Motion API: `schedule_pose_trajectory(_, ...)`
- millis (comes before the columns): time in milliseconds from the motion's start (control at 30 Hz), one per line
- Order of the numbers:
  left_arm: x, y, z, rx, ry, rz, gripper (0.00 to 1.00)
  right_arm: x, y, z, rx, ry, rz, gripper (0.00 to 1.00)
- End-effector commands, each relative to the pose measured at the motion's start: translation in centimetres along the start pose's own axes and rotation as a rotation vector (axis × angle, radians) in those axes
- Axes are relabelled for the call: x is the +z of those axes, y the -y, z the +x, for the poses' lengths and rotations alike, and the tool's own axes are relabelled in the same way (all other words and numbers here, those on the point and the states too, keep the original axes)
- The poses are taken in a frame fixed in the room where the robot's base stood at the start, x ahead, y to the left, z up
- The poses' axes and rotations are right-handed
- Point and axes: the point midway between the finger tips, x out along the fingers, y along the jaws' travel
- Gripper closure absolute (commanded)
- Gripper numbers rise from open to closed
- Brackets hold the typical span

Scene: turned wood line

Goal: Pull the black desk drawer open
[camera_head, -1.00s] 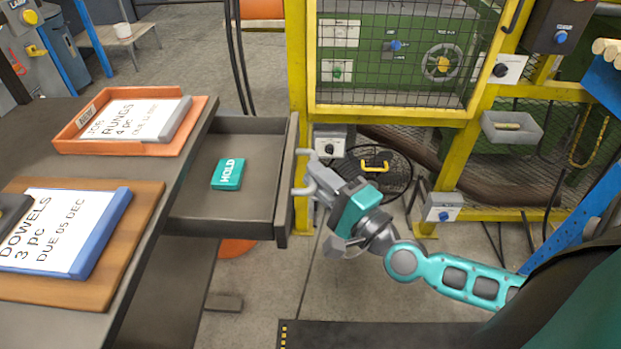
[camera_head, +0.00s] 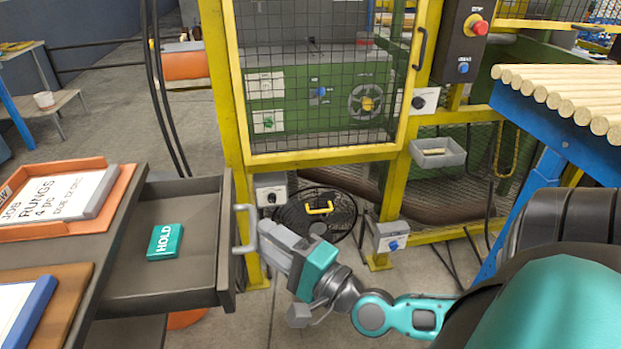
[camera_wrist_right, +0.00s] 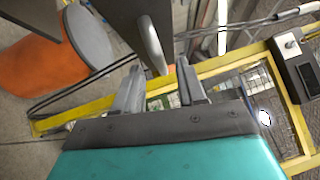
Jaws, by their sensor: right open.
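The black desk drawer (camera_head: 190,190) stands pulled out from the desk, its inside showing in the head view. A teal box marked HOLD (camera_head: 165,242) lies in it. The grey bar handle (camera_head: 240,236) is on the drawer's front. My right gripper (camera_head: 264,230) is just right of the handle, pointing at it. In the right wrist view my right gripper (camera_wrist_right: 160,68) has its fingers apart, with the handle (camera_wrist_right: 152,45) just ahead of the gap between the tips. The fingers do not appear closed on it. My left gripper is not in view.
The desktop (camera_head: 105,245) carries an orange tray (camera_head: 115,192) with a job card, and a wooden board with a blue-edged card. A yellow-framed mesh guard (camera_head: 222,90) stands behind the drawer. A blue rack (camera_head: 535,120) of wooden dowels is at the right. Floor shows below the gripper.

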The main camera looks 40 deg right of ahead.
Motion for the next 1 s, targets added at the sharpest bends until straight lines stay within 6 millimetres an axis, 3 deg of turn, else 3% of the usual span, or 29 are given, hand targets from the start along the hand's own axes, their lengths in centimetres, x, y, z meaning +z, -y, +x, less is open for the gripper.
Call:
schedule_pose_trajectory(500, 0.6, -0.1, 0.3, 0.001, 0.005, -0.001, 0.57, 0.0, -0.1, -8.4, 0.004, -0.001, 0.000, 0.60)
schedule_pose_trajectory(700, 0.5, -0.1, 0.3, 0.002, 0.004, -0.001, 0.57, 0.0, 0.0, -10.0, 0.001, -0.001, 0.000, 0.60)
schedule_pose_trajectory(1000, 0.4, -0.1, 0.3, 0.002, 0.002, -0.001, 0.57, 0.0, 0.0, -10.3, -0.001, -0.001, 0.001, 0.60)
